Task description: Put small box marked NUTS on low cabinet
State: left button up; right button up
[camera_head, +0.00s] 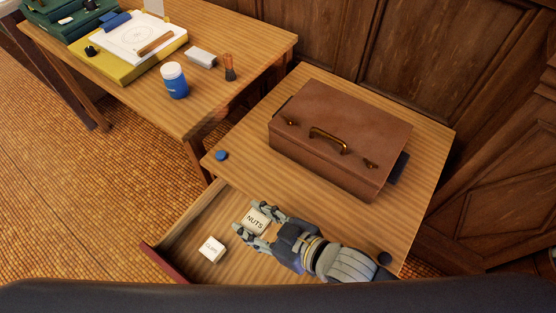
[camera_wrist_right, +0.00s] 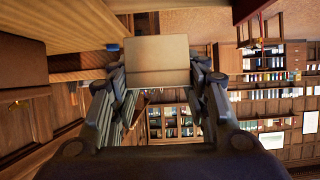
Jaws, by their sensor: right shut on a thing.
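The small white box marked NUTS (camera_head: 255,220) is between the fingers of my right gripper (camera_head: 250,224), which is shut on it. The box is over the open drawer (camera_head: 180,226) of the low cabinet; how high it is above the drawer floor I cannot tell. In the right wrist view the box (camera_wrist_right: 157,60) shows as a plain pale face between the two fingers (camera_wrist_right: 160,88). The low cabinet (camera_head: 245,160) has a wooden top just beyond the drawer. My left gripper is not in view.
A brown case (camera_head: 340,138) fills much of the cabinet top. Another small white box (camera_head: 212,249) is in the drawer. A desk with a blue jar (camera_head: 174,80) stands at left. The top's front strip is clear.

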jog(key=w+d, duration=0.1)
jog(key=w, duration=0.4)
jog(key=w+d+f, duration=0.1)
jog(key=w+d, duration=0.1)
jog(key=w, duration=0.2)
jog(key=w+d, duration=0.1)
jog(key=w, duration=0.4)
jog(key=shift+w+d+f, duration=0.15)
jog(key=shift+w, duration=0.15)
jog(key=shift+w+d+f, duration=0.1)
jog(key=shift+w+f, duration=0.1)
jog(key=shift+w, duration=0.1)
jog(key=shift+s+f, duration=0.1)
jog(key=shift+f, duration=1.45)
jog(key=shift+f, duration=0.2)
jog(key=o, duration=1.1)
